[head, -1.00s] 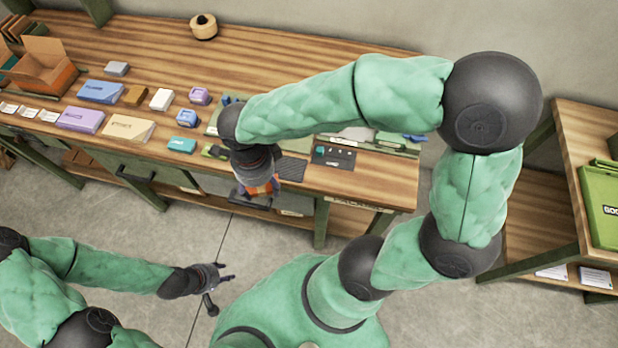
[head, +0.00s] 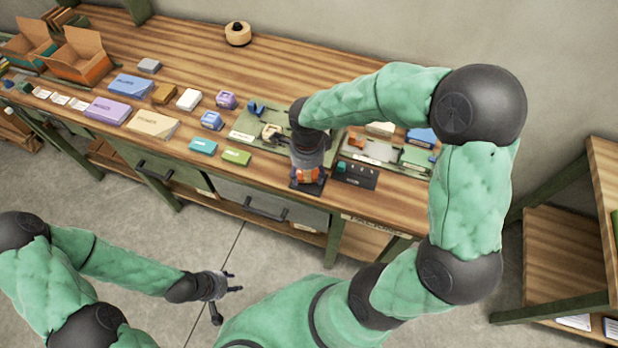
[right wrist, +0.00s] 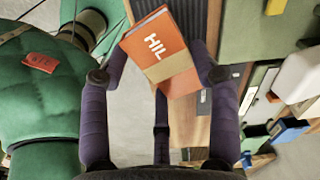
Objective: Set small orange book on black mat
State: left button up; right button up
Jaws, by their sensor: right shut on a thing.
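The small orange book (right wrist: 158,50) has a tan band and white letters reading "HIL" in the right wrist view. My right gripper (right wrist: 160,75) is shut on it, with fingers on both sides. In the head view the orange book (head: 308,175) shows under the right gripper (head: 308,168), over the black mat (head: 296,188) at the table's front edge. The mat is mostly hidden by the gripper and book. I cannot tell whether the book touches it. My left gripper (head: 222,288) is open and empty over the floor, away from the table.
A black panel with small parts (head: 356,176) lies right of the mat. Green trays (head: 322,150) stand behind. The back of the wooden table (head: 190,45) is mostly clear.

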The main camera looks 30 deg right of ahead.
aim_at(309, 173)
jog(key=shift+d+f, duration=0.2)
jog(key=shift+f, duration=0.1)
jog(key=shift+w+d+f+b, duration=0.15)
jog(key=shift+f+b, duration=0.3)
jog(key=shift+f, duration=1.2)
jog(key=shift+f, duration=0.2)
jog(key=o, duration=1.1)
jog(key=shift+o, duration=0.2)
jog(key=shift+r, duration=0.1)
